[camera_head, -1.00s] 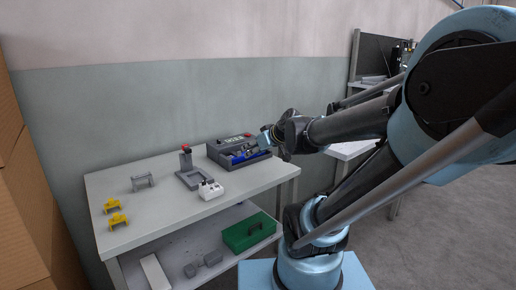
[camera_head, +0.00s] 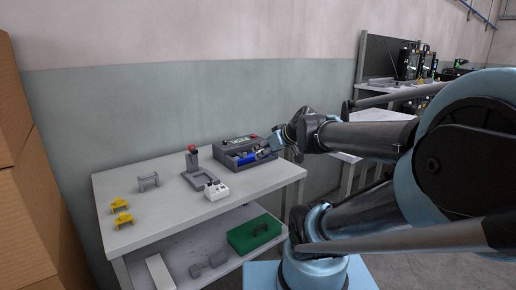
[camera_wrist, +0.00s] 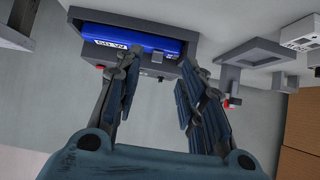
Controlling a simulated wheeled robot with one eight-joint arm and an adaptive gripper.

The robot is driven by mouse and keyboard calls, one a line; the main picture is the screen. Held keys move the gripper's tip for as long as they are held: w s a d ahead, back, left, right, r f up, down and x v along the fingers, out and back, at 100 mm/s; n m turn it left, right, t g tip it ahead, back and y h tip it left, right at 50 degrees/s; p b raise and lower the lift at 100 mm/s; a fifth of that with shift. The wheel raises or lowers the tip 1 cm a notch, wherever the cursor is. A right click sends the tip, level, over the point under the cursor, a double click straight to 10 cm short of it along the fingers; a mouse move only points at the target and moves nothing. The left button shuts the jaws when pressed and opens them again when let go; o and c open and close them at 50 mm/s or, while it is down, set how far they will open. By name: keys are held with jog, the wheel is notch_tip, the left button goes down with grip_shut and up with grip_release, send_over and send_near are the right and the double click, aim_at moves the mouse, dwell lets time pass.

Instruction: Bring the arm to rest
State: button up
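My arm reaches in from the right in the head view, and my gripper (camera_head: 272,144) is at the right end of a grey device box (camera_head: 226,154) on the table. In the wrist view my gripper (camera_wrist: 156,78) has its two fingers spread apart with nothing between them. A blue block with a white label (camera_wrist: 128,38) lies in the recess of the grey box (camera_wrist: 196,22), beyond the fingertips. The blue block also shows in the head view (camera_head: 247,158). I cannot tell whether a fingertip touches the box.
The table (camera_head: 150,212) also holds a grey stand with a red top (camera_head: 193,160), a white socket block (camera_head: 216,191), a grey bracket (camera_head: 148,181) and two yellow brackets (camera_head: 121,213). A green case (camera_head: 253,233) is on the lower shelf. Cardboard boxes (camera_head: 25,200) stand left.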

jog(key=s+d+f+g, duration=0.1)
jog(key=s+f, duration=0.1)
jog(key=s+d+f+m+g+h, duration=0.1)
jog(key=s+f, duration=0.2)
jog(key=s+d+f+m+g+h, duration=0.1)
jog(key=s+f, duration=0.1)
jog(key=shift+s+d+f, duration=0.2)
jog(key=shift+d+f, duration=0.15)
jog(key=s+d+f+m+g+h, duration=0.3)
jog(key=s+d+f+m+h, duration=0.1)
jog(key=s+d, duration=0.3)
jog(key=shift+s+d+f+g, duration=0.15)
jog(key=shift+s+f+g, duration=0.15)
jog(key=shift+s+f, duration=0.6)
jog(key=shift+w+f, duration=0.2)
jog(key=shift+w, duration=0.3)
